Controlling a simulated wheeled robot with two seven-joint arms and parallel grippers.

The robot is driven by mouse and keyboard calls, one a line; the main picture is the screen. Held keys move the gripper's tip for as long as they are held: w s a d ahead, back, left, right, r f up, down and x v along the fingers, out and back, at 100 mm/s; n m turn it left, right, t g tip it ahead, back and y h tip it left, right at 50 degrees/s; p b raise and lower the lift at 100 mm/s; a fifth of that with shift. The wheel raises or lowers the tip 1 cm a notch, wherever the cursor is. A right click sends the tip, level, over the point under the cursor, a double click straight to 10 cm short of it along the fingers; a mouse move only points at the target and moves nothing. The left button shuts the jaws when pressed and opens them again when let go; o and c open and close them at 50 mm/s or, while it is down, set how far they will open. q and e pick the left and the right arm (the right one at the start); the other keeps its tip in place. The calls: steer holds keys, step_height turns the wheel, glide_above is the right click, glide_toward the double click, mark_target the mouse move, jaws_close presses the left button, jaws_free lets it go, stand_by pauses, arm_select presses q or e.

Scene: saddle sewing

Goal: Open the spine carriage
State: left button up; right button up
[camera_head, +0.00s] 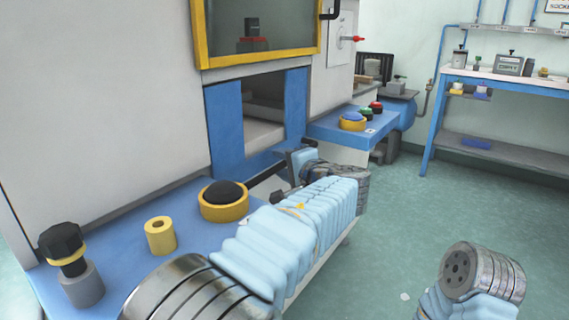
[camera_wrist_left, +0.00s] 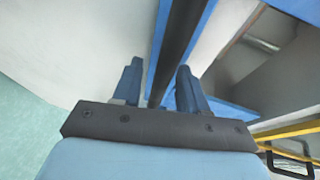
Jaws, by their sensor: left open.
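The machine's opening (camera_head: 262,110) sits between two blue panels below a yellow-framed window. No part is clearly recognisable as the spine carriage; any part of it near my gripper is covered by my arm. My left gripper (camera_head: 298,162) is at the front edge of the machine's blue ledge, below and right of the opening, partly hidden by my wrist. In the left wrist view the gripper (camera_wrist_left: 159,68) is open, with a dark bar (camera_wrist_left: 178,45) running between its blue fingers. I cannot tell whether they touch it. My right gripper is out of view.
The blue ledge (camera_head: 125,215) carries a black knob (camera_head: 62,243), a yellow cylinder (camera_head: 160,236) and a yellow-ringed black button (camera_head: 224,200). A side shelf (camera_head: 335,128) holds coloured buttons. A workbench (camera_head: 520,78) stands back right.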

arm_select(q)
jaws_close()
stand_by(0.3)
